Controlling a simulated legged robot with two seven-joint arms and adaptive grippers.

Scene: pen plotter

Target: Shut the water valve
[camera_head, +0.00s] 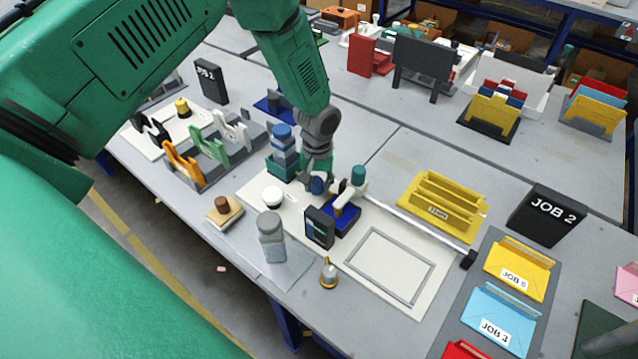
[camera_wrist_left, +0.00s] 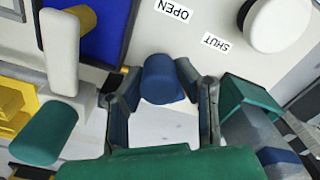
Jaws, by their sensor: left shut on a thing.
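My left gripper (camera_head: 317,180) reaches down over the white board (camera_head: 375,215) on the table. In the left wrist view its two fingertips (camera_wrist_left: 160,78) are shut on a blue rounded knob (camera_wrist_left: 162,80), one on each side. The blue knob also shows under the fingers in the head view (camera_head: 318,187). I take it to be the valve handle. The labels OPEN (camera_wrist_left: 173,9) and SHUT (camera_wrist_left: 215,42) lie on the board just beyond the knob, SHUT to the right of OPEN. The knob's lower part and any pointer are hidden. My right gripper is not in view.
A white round cap (camera_head: 271,196) stands left of the gripper. A stacked blue-and-teal holder (camera_head: 283,165) is close behind it. A blue base with a white arm and green cylinder (camera_head: 357,175) is close on the right. A small dark display (camera_head: 320,227) stands in front.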

